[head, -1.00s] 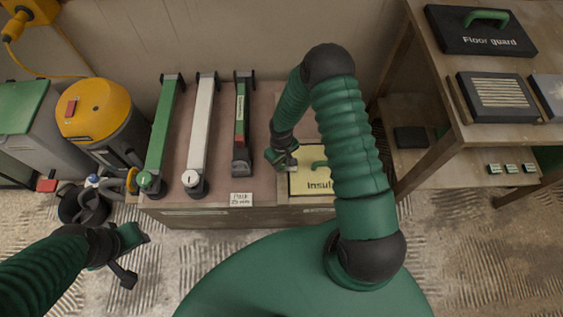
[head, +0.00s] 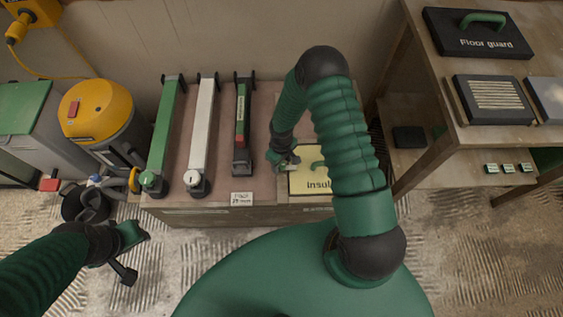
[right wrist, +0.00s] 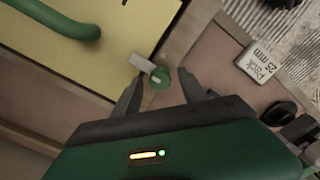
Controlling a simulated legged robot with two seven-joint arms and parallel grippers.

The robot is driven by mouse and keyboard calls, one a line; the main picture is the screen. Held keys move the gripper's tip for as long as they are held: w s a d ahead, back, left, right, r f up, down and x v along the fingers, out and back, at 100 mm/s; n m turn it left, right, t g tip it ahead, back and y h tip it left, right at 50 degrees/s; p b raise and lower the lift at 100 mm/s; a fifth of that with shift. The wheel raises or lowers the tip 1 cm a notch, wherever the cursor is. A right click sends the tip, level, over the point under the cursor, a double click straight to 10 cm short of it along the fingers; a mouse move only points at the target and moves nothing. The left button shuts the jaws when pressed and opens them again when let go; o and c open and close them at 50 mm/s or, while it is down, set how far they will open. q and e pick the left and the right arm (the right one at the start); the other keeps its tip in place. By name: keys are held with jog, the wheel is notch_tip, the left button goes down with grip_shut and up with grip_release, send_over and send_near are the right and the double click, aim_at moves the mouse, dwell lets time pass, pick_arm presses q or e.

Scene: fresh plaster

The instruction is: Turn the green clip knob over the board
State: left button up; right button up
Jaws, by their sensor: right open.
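The green clip knob (right wrist: 160,78) shows in the right wrist view at the edge of the yellow board (right wrist: 95,65). Its pale tab (right wrist: 143,65) points up and left, and its end lies over the board. My right gripper (right wrist: 161,76) is open, with one finger on each side of the knob and nothing gripped. In the head view my right gripper (head: 287,163) is at the left edge of the yellow board (head: 313,184), partly covering it; the knob is too small to tell there. My left gripper (head: 132,256) is open and empty over the floor.
Left of the board lie a dark bar (head: 242,130), a white bar (head: 203,130) and a green bar (head: 165,130) on the bench. A small label (head: 242,198) is at the front edge. A yellow-topped vacuum (head: 98,110) stands left, a wooden shelf (head: 440,150) right.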

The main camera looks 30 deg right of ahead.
aim_at(282, 164)
notch_tip(282, 164, up, 16)
jog(key=p, duration=0.5)
jog(key=shift+r, duration=0.25)
